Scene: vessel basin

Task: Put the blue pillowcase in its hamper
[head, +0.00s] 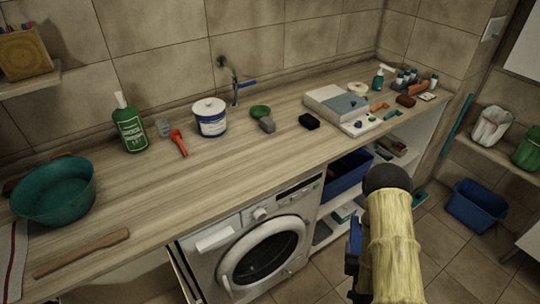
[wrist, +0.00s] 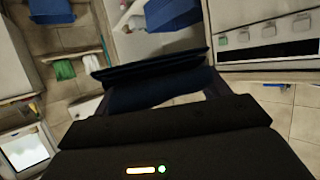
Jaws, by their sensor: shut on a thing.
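My gripper (wrist: 155,82) is shut on a dark blue folded cloth, which I take for the blue pillowcase (wrist: 150,95), in the wrist view. The cloth spans the gap between the fingers, and the gripper holds it in the air in front of the washing machine and open shelves. In the head view my arm hides most of the gripper; only a small dark blue part shows at the arm's left edge. A blue bin (head: 478,205) stands on the floor at the right, and another blue bin (head: 345,176) sits on the shelf under the counter. I cannot tell which is the hamper.
The washing machine (head: 262,245) stands under the wooden counter (head: 200,185), which holds a teal basin (head: 62,190), a green bottle (head: 129,125) and a white tub (head: 210,117). A white bag (head: 491,127) and a green bag (head: 527,148) sit on the right shelf. Some tiled floor is clear.

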